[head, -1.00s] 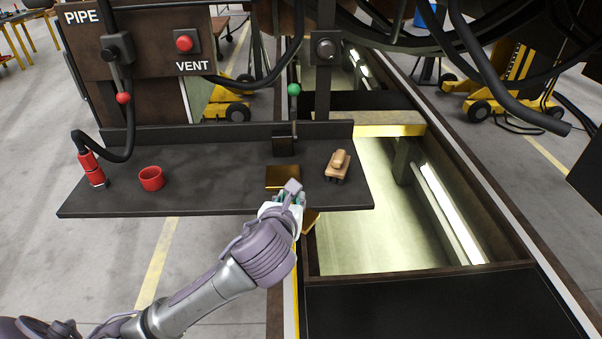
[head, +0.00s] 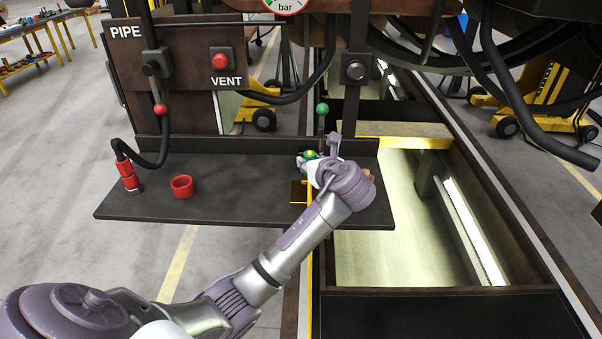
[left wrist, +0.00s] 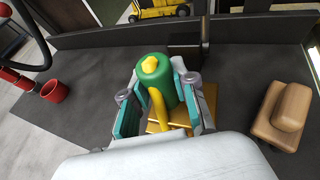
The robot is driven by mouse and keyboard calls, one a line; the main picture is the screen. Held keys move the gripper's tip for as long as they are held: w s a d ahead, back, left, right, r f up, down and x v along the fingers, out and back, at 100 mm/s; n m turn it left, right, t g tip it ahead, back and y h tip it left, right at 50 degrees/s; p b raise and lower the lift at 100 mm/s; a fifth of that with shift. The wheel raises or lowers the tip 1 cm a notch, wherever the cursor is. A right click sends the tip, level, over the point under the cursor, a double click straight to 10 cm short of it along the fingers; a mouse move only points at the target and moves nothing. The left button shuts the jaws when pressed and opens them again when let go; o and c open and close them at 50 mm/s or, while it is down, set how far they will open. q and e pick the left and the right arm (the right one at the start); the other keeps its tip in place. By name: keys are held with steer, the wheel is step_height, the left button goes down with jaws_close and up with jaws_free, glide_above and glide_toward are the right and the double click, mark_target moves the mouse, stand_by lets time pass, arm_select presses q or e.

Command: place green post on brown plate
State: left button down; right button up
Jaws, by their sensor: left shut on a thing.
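The green post (left wrist: 155,82) is a green cylinder with a yellow tip, upright between the fingers of my left gripper (left wrist: 160,108) in the left wrist view. My left gripper is shut on it. In the head view the post's top (head: 310,154) shows beside the left gripper (head: 316,166), over the dark shelf. The brown plate (head: 299,192), a shiny gold-brown square, lies on the shelf just in front of the post. It also shows below the fingers in the left wrist view (left wrist: 208,119). Whether the post touches the plate is hidden. My right gripper is out of view.
A tan wooden block (left wrist: 285,116) stands right of the plate. A red cup (head: 182,187) and a red hose nozzle (head: 127,176) are at the shelf's left. A green-knobbed lever (head: 322,109) rises behind the gripper. The left middle of the shelf (head: 235,185) is clear.

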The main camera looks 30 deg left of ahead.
arm_select(q)
steer(key=a, duration=0.1)
steer(key=a+f, duration=0.1)
steer(key=shift+a+f, duration=0.3)
steer(key=shift+f+p, duration=0.65)
steer(key=shift+f, duration=1.35)
steer(key=c, duration=0.9)
jaws_free()
steer(key=shift+s+d, duration=0.1)
steer(key=shift+d, duration=0.05)
steer(key=b+v, duration=0.1)
steer(key=v, duration=1.1)
steer(key=shift+b, duration=0.35)
steer(key=shift+f, duration=0.1)
